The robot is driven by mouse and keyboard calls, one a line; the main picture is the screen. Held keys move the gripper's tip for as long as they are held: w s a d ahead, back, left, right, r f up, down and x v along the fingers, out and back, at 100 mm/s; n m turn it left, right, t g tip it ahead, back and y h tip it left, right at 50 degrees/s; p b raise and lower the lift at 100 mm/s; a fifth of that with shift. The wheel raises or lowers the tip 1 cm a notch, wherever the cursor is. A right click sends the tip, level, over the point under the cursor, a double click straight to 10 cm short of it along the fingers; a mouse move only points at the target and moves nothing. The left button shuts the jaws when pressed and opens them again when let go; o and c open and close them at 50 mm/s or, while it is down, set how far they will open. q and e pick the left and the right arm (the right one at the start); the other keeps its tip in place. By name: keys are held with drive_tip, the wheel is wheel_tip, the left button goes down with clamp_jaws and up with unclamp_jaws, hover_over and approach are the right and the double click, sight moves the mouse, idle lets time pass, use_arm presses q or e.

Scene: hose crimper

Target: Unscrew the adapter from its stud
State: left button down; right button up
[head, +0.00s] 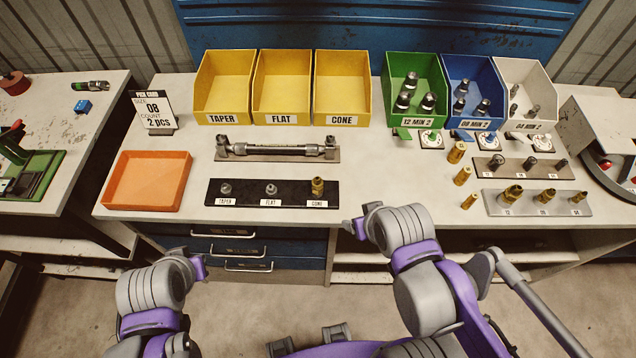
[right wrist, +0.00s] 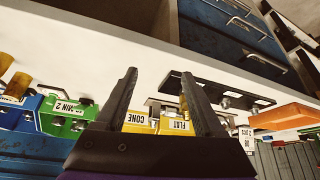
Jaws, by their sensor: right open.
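A brass adapter (head: 317,187) stands upright on the stud labelled CONE, at the right end of a black strip (head: 240,200) on the bench. The TAPER stud (head: 226,189) and FLAT stud (head: 271,189) are bare. My right gripper (head: 353,229) is in front of the bench edge, below and to the right of the adapter, not touching it. In the right wrist view its two fingers (right wrist: 160,76) are apart, with nothing held. A brass piece (right wrist: 184,106) shows beside one finger, partly hidden. My left gripper (head: 200,266) is low in front of the drawers; its jaws are unclear.
A hose assembly (head: 278,150) lies on a holder behind the strip. An orange tray (head: 147,182) is at left. Brass fittings stand on a grey strip (head: 530,209) at right. Yellow bins (head: 283,80) and a crimper-like machine (head: 597,150) stand further back and right.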

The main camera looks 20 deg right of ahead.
idle(0.4)
wheel_tip(320, 180, up, 9)
drive_tip(key=m+g+b, duration=0.2)
drive_tip(key=g+b, duration=0.1)
drive_tip(key=g, duration=0.3)
hover_over(317, 178)
drive_tip(key=shift+r, duration=0.15)
use_arm(q)
drive_tip(key=f, duration=0.1)
drive_tip(key=s+f, duration=0.1)
drive_tip(key=f, duration=0.2)
drive_tip(key=shift+s+f, duration=0.2)
drive_tip(key=shift+s, duration=0.05)
use_arm(e)
wheel_tip(317, 178, down, 11)
drive_tip(key=shift+r, duration=0.15)
drive_tip(key=shift+c, duration=0.4)
clamp_jaws()
drive_tip(key=shift+n, duration=0.3)
